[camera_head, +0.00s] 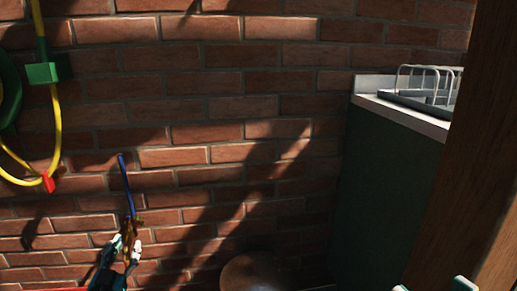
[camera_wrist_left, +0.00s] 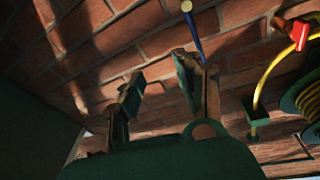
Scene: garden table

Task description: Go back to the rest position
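My left gripper (camera_head: 126,249) is at the lower left of the head view, in front of the brick wall. In the left wrist view its two fingers (camera_wrist_left: 159,87) stand apart with brick showing between them, so it is open and looks empty. A thin blue rod (camera_head: 126,185) rises just above its fingertips. The rod also shows in the left wrist view (camera_wrist_left: 194,36), beside one finger; I cannot tell whether they touch. My right gripper (camera_head: 432,286) shows only as two separated pale green fingertips at the bottom right edge; the rest is out of frame.
A yellow hose (camera_head: 57,120) with green and red fittings hangs at the left. A dark green cabinet (camera_head: 385,185) with a wire rack (camera_head: 430,85) on top stands at the right, partly behind a wooden post (camera_head: 465,170). A brown rounded thing (camera_head: 252,273) is at the bottom middle.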

